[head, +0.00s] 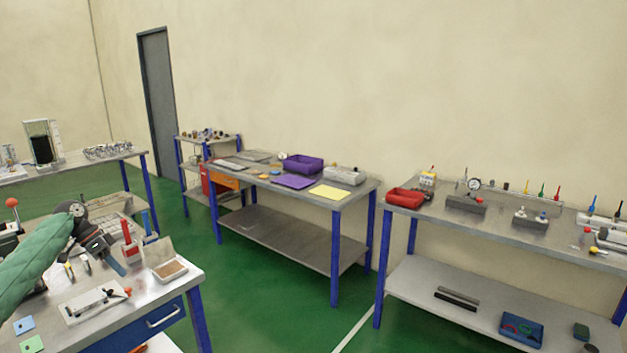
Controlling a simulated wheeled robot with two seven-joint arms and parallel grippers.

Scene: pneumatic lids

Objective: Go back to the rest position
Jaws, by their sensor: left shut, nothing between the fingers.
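My left arm, in a green sleeve, comes in from the left in the head view. Its dark gripper (115,264) is over the near-left workbench (150,292), with its fingers shut and nothing seen between them. A red upright piece (130,250) and a blue upright piece (150,236) stand just beyond the gripper. An open box with a raised lid (168,268) sits to its right. My right gripper is not in view.
A pale fixture with a red-tipped lever (95,304) lies on the near bench. A middle table (350,198) holds purple trays (303,164). A right table (480,225) carries a red bin (404,197) and several tools. Green floor (270,290) lies open between the benches.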

